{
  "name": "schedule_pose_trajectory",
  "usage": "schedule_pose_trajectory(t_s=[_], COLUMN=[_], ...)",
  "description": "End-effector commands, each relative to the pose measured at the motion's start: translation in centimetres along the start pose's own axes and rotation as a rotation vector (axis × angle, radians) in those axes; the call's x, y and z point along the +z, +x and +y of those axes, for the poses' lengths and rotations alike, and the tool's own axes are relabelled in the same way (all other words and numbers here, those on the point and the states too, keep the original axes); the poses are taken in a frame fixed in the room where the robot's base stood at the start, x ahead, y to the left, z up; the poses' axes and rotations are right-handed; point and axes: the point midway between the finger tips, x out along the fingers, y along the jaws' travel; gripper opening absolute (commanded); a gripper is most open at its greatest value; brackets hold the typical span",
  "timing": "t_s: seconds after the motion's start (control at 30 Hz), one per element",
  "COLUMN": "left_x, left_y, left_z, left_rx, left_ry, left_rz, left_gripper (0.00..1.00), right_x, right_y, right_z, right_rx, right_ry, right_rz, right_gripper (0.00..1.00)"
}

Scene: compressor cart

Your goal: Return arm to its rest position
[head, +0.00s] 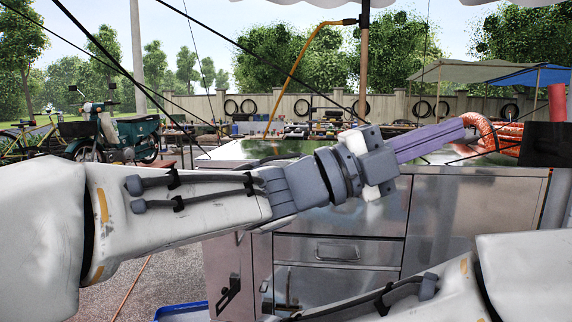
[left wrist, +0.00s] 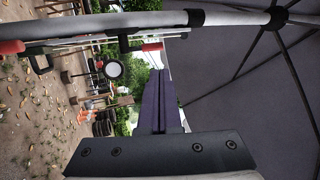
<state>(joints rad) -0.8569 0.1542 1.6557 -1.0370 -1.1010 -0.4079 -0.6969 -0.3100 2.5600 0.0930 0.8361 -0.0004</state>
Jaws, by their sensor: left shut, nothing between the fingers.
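My left arm reaches in from the left across the head view. My left gripper (head: 462,130) has purple-grey fingers pressed together, with nothing between them, pointing right and slightly up. In the head view it is in front of the metal cart's top edge. In the left wrist view the shut fingers (left wrist: 161,85) show in the middle, against trees and a dark canopy. Part of my right arm shows at the lower right of the head view, but its gripper is out of the picture.
A metal cart (head: 340,251) with drawers stands in front of me. A coiled orange hose (head: 505,140) lies just beyond the left fingertips. A blue tray (head: 182,312) is on the ground at bottom left. A motorbike (head: 118,135) stands further back at left.

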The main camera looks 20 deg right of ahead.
Motion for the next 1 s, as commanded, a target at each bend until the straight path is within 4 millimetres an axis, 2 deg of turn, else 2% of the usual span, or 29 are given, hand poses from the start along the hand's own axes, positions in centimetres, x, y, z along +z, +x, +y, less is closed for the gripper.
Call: schedule_pose_trajectory(t_s=[0.07,0.17,0.27,0.37,0.4,0.47,0.5,0.57,0.6,0.67,0.7,0.8,0.9,1.0], left_x=[0.1,1.2,4.3,8.6,10.1,11.7,12.2,12.5,12.2,11.3,10.3,6.8,2.5,-1.8], left_y=[0.0,-0.5,-2.4,-6.7,-9.1,-12.9,-15.4,-19.4,-21.9,-25.7,-28.1,-33.6,-37.8,-40.8], left_z=[0.0,0.1,0.9,3.1,4.4,6.7,8.2,10.7,12.4,15.0,16.6,20.5,23.6,25.9], left_rx=[0.000,0.001,0.009,0.024,0.031,0.044,0.054,0.069,0.080,0.099,0.112,0.150,0.192,0.235], left_ry=[-0.002,-0.033,-0.124,-0.284,-0.361,-0.476,-0.550,-0.662,-0.736,-0.846,-0.920,-1.102,-1.266,-1.407], left_rz=[-0.004,-0.068,-0.244,-0.519,-0.642,-0.817,-0.925,-1.082,-1.181,-1.325,-1.417,-1.634,-1.816,-1.963], left_gripper=[0.00,0.00,0.00,0.00,0.00,0.00,0.00,0.00,0.00,0.00,0.00,0.00,0.00,0.00], right_x=[0.0,0.0,0.0,0.0,0.0,0.0,0.0,0.0,0.0,0.0,0.0,0.0,0.0,0.0], right_y=[0.0,0.0,0.0,0.0,0.0,0.0,0.0,0.0,0.0,0.0,0.0,0.0,0.0,0.0], right_z=[0.0,0.0,0.0,0.0,0.0,0.0,0.0,0.0,0.0,0.0,0.0,0.0,0.0,0.0], right_rx=[0.000,0.000,0.000,0.000,0.000,0.000,0.000,0.000,0.000,0.000,0.000,0.000,0.000,0.000], right_ry=[0.000,0.000,0.000,0.000,0.000,0.000,0.000,0.000,0.000,0.000,0.000,0.000,0.000,0.000], right_rz=[0.000,0.000,0.000,0.000,0.000,0.000,0.000,0.000,0.000,0.000,0.000,0.000,0.000,0.000], right_gripper=[0.57,0.57,0.57,0.57,0.57,0.57,0.57,0.57,0.57,0.57,0.57,0.57,0.57,0.57])
